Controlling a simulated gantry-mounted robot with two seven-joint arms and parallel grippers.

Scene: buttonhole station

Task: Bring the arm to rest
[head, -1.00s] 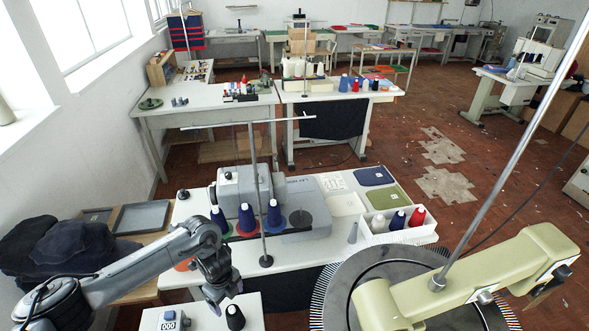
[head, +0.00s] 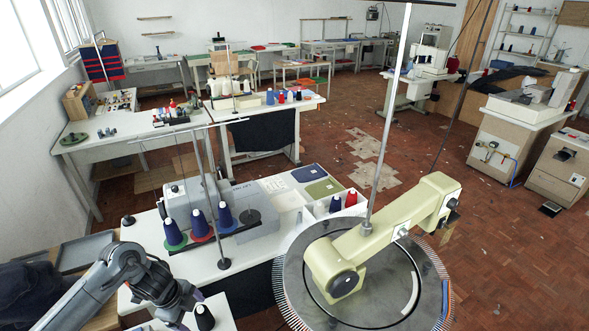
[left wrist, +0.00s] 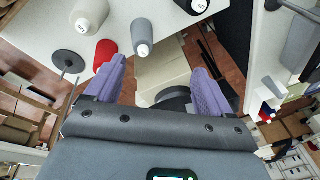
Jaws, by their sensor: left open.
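My left arm comes in at the lower left of the head view, and its gripper (head: 186,312) hangs near the bottom edge, just left of a black thread cone (head: 205,318). In the left wrist view the two purple fingers of this gripper (left wrist: 157,88) stand wide apart. Nothing is held between them. My right gripper is in neither view.
A white table (head: 255,262) carries blue cones (head: 199,224) and a grey machine (head: 188,200). A white box of cones (head: 335,205) stands at its right end. A round dial machine (head: 395,290) with a cream arm (head: 385,235) fills the front right. Red floor (head: 500,265) is open beyond.

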